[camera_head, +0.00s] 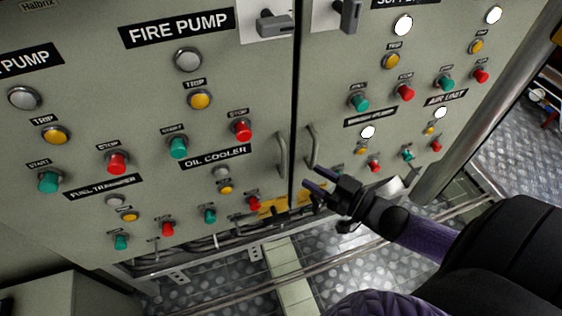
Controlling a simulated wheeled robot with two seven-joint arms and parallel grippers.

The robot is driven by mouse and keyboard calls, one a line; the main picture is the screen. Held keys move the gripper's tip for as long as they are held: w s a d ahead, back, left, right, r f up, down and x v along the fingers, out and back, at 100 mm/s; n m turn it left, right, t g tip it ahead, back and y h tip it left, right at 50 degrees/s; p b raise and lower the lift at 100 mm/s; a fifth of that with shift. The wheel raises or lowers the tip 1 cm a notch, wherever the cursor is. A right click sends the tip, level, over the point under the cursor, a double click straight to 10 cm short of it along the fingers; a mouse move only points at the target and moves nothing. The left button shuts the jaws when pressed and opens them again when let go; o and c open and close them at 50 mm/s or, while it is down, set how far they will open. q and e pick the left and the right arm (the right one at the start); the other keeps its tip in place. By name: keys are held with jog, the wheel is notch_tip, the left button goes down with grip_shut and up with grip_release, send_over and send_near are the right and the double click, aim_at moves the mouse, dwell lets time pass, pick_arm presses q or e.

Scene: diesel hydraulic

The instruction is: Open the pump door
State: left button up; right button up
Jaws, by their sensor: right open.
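The left cabinet door (90,92) is labelled FIRE PUMP and is flush with the panel. A vertical seam parts it from the right door (345,75), which also looks shut. The left door has a bar handle (282,155) beside the seam, and the right door has a bar handle (310,147). My right gripper (311,190) is open, its fingers pointing left, just below the right door's handle. I cannot tell whether a finger touches the door. My left gripper is not in view.
Buttons and lamps cover both doors. Rotary switches (275,22) sit near the top by the seam. A metal rail (250,291) runs low in front of the cabinet over a tread-plate floor (340,248). A thick vertical pipe (490,110) stands at the right.

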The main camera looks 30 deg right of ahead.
aim_at(283, 175)
jog(key=b+x, duration=0.2)
jog(key=x, duration=0.6)
jog(key=shift+w+a, duration=0.15)
jog(key=shift+w, duration=0.1)
grip_shut()
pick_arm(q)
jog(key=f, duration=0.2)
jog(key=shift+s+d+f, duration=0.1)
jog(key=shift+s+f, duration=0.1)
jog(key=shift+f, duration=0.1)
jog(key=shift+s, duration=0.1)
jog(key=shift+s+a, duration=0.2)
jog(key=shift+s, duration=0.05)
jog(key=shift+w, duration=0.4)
